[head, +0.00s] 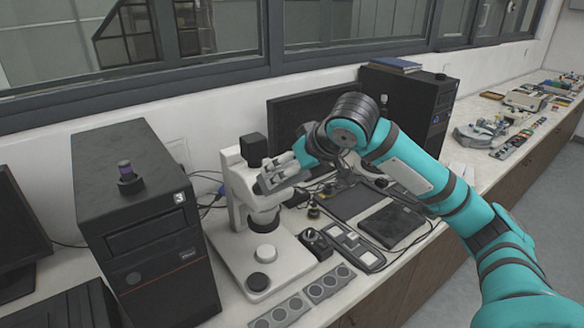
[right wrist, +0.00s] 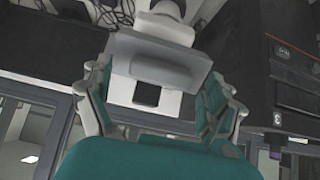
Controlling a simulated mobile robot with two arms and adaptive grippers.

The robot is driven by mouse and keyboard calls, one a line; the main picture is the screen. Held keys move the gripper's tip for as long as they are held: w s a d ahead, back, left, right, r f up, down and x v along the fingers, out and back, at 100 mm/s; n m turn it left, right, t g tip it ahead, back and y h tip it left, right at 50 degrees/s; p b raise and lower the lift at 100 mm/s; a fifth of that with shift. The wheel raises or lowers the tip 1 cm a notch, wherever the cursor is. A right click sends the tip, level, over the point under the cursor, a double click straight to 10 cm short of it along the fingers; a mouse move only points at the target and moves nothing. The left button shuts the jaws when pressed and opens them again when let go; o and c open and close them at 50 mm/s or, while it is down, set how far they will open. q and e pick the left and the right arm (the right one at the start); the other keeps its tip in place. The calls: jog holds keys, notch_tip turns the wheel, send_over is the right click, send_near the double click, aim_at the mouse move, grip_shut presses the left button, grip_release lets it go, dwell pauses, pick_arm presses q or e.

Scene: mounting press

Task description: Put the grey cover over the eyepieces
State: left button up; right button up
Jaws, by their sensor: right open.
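The white microscope (head: 236,190) stands on the bench with a black cube-shaped part (head: 254,149) on top. My right gripper (head: 274,180) is at the microscope's head, where the eyepieces are hidden. A grey block that looks like the cover (right wrist: 160,48) lies between the spread fingers of my right gripper (right wrist: 160,92) in the right wrist view, against the white microscope head. The fingers are open on either side of it. I cannot tell how fully it sits over the eyepieces. My left gripper is not in view.
A black computer tower (head: 150,225) stands left of the microscope, and another (head: 408,100) stands behind my right arm. A monitor (head: 300,115) is behind the microscope. Small round samples (head: 325,287) and a dark flat pad (head: 392,225) lie in front and to the right.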

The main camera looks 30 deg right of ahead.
jog(key=v, duration=1.1)
jog(key=shift+s+r, duration=0.3)
jog(key=shift+f, duration=0.1)
